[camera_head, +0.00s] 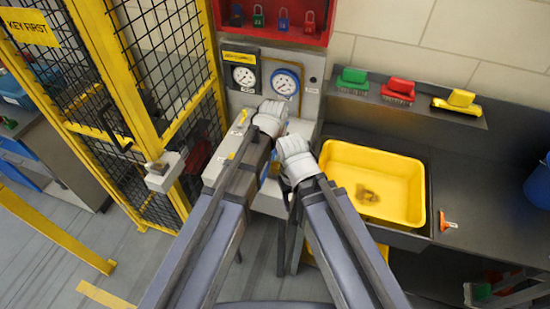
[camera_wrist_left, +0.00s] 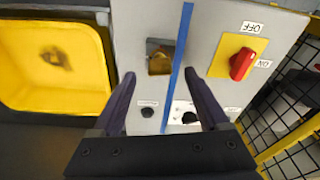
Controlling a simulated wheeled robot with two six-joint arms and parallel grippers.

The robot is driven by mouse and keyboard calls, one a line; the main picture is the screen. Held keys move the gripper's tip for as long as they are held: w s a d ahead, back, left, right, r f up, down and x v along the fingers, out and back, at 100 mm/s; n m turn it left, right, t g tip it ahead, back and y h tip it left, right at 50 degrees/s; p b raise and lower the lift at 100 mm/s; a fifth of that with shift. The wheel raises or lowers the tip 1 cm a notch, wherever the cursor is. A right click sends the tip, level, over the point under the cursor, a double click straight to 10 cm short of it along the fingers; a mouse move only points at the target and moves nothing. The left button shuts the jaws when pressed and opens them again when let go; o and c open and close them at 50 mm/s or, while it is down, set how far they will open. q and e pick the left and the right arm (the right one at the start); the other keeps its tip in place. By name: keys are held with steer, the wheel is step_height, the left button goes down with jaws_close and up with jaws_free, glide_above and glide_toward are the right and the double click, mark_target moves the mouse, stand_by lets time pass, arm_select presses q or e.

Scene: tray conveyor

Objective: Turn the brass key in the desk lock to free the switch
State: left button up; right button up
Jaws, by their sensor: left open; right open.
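In the left wrist view a grey desk panel (camera_wrist_left: 215,28) carries a square opening with a brass-coloured piece (camera_wrist_left: 160,64), which looks like the lock and key. To its right is a red switch knob (camera_wrist_left: 242,64) on a yellow plate, with OFF and ON labels. My left gripper (camera_wrist_left: 160,78) is open, its two fingers on either side of the brass piece and apart from it. A blue strip (camera_wrist_left: 184,25) runs between the fingers. In the head view my arms hide most of the panel. My right gripper (camera_head: 290,198) is open and partly hidden beside the desk.
A yellow basin (camera_head: 405,212) sits in the dark counter to the right. A yellow-framed mesh gate (camera_head: 165,130) with a KEY FIRST sign (camera_head: 28,26) stands on the left. Two gauges (camera_head: 286,82) are behind the desk. Several coloured brushes (camera_head: 398,88) lie on the back ledge.

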mark_target(275, 162)
arm_select(q)
steer(key=shift+w+f+b, duration=0.15)
steer(key=shift+f+b, duration=0.55)
steer(key=shift+f, duration=0.3)
steer(key=shift+w+f+b, duration=0.15)
steer(key=shift+f+b, duration=0.55)
steer(key=shift+f, duration=0.25)
steer(key=shift+c, duration=0.4)
jaws_close()
steer(key=shift+m, duration=1.5)
steer(key=shift+h, duration=0.3)
steer(key=shift+m, duration=1.5)
